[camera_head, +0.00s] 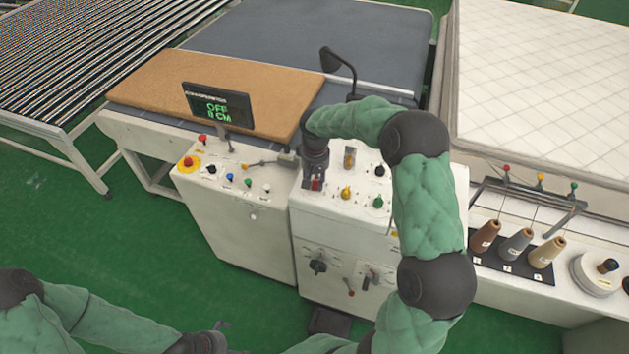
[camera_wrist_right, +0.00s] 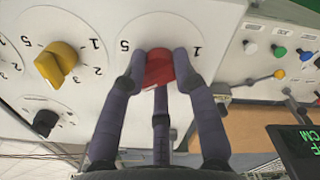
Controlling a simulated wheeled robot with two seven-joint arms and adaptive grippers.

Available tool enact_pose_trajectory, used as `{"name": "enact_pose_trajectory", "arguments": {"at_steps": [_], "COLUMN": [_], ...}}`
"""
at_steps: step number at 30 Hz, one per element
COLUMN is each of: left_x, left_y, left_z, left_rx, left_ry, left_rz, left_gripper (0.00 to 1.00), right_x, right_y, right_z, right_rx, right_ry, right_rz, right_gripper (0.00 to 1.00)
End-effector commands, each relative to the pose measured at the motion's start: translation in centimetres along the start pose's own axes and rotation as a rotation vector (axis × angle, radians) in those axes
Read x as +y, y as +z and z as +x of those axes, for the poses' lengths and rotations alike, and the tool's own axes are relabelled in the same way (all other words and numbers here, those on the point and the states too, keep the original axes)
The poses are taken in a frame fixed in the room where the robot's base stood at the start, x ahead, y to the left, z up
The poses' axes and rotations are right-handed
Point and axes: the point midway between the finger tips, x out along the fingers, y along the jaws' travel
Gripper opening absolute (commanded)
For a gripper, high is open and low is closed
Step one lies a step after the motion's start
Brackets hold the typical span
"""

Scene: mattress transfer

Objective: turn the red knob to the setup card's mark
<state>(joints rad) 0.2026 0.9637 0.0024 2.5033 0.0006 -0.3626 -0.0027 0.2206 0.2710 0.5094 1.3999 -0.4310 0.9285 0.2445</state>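The red knob (camera_wrist_right: 159,68) sits on a white dial plate; the numbers 5 and 1 show either side of it, and its pointer's exact mark is hidden by the fingers. In the head view it shows as a small red patch (camera_head: 316,184) under my right gripper (camera_head: 315,172). In the wrist view the fingers of my right gripper (camera_wrist_right: 160,66) close on both sides of the knob, with a third finger below it. My left gripper (camera_head: 215,338) is low at the bottom edge, and its fingers are unclear. I cannot make out a setup card.
A yellow knob (camera_head: 346,192), a green knob (camera_head: 378,201) and a black knob (camera_head: 380,170) share the panel. A display (camera_head: 217,105) reads OFF and 8 CM. Small colored buttons line the left cabinet (camera_head: 240,225). Thread cones (camera_head: 515,245) and a mattress (camera_head: 545,70) are at right.

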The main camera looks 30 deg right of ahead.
Motion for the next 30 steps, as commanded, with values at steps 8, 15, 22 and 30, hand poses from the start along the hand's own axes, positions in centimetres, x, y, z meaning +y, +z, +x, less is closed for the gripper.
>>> {"name": "enact_pose_trajectory", "arguments": {"at_steps": [8,15,22,30], "left_x": [0.0,0.0,0.0,0.0], "left_y": [0.0,0.0,0.0,0.0], "left_z": [0.0,0.0,0.0,0.0], "left_rx": [0.000,0.000,0.000,0.000], "left_ry": [0.000,0.000,0.000,0.000], "left_rz": [0.000,0.000,0.000,0.000], "left_gripper": [1.00,1.00,1.00,1.00], "right_x": [0.1,0.1,0.1,0.2], "right_y": [-0.1,-0.1,-0.2,-0.1], "right_z": [-0.1,-0.5,-3.9,-9.1], "right_rx": [0.003,0.003,0.007,0.005], "right_ry": [0.001,0.000,0.001,0.001], "right_rz": [0.001,0.000,0.001,0.001], "right_gripper": [0.57,0.57,0.57,0.57]}}
